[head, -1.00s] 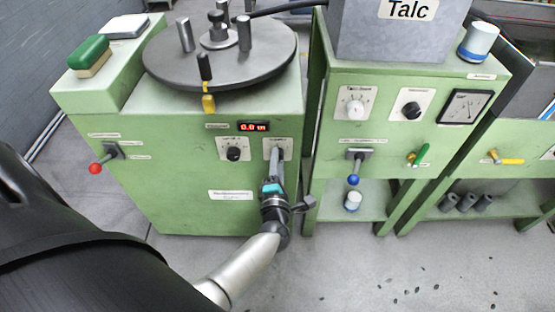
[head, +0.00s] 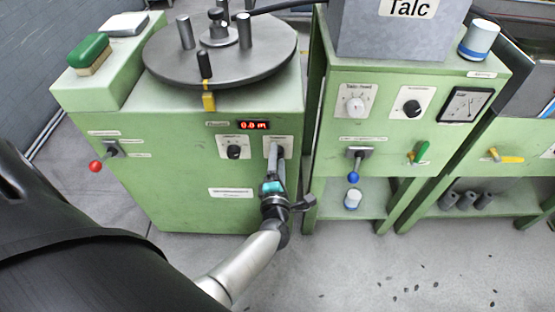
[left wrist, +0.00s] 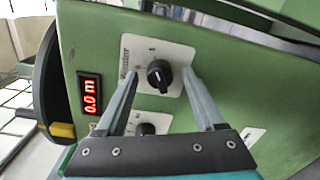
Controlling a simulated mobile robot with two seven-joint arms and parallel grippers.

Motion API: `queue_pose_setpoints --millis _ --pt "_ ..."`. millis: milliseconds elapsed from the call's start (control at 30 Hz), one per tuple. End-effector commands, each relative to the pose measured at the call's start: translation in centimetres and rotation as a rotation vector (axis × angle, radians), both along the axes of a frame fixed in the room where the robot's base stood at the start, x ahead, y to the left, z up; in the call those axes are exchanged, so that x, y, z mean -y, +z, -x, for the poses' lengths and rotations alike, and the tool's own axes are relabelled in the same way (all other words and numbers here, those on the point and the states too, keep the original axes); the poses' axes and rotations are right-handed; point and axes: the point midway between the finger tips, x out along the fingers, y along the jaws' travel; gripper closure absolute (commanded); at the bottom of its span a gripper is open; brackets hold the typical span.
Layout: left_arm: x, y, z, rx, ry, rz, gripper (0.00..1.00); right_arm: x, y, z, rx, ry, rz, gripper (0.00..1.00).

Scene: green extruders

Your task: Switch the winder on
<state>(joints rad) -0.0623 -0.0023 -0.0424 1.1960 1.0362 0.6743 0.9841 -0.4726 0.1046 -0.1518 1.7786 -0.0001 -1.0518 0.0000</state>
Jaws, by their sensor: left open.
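The winder is a green cabinet (head: 180,190) with a dark round turntable (head: 205,66) on top. Its black rotary switch (left wrist: 160,76) sits on a white plate labelled Winder (left wrist: 146,52) in the left wrist view; the pointer line on the knob is too small to read surely. In the head view the knob is hidden behind my left gripper (head: 277,152). The left gripper, also in the left wrist view (left wrist: 162,74), is open, one finger on each side of the knob. Contact cannot be told. The red display (head: 253,125) reads 0.0 m. My right gripper is out of view.
A second black knob (head: 234,152) sits left of the switch plate. A red-tipped lever (head: 96,166) is at the cabinet's left. The neighbouring green stand (head: 318,150) carries the grey Talc box (head: 390,38), knobs and a blue-tipped lever (head: 354,176).

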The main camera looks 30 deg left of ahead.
Motion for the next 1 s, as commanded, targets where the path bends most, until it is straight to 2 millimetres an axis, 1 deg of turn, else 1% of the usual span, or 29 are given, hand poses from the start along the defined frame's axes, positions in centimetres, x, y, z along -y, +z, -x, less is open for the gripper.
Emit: queue_pose_setpoints --millis 167,233,367,600,733,900,1000 --pt "0.5 0.1 0.8 -0.002 -0.001 0.001 0.29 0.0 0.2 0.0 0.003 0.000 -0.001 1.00" --pt "1.0 0.1 1.6 -0.002 -0.001 0.001 0.29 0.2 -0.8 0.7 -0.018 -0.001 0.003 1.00" --pt "2.1 0.3 3.7 -0.004 0.000 0.002 0.29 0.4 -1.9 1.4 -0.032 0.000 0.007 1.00" --pt "4.7 0.5 8.2 -0.004 -0.001 0.003 0.29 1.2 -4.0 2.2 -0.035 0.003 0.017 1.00" --pt "6.0 0.6 10.5 -0.004 0.000 0.001 0.29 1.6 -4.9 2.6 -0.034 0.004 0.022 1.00" --pt "7.2 0.7 12.4 -0.001 0.001 0.001 0.29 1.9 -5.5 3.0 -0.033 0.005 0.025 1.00" --pt "7.5 0.7 13.0 -0.001 0.001 0.001 0.29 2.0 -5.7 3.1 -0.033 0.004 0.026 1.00"
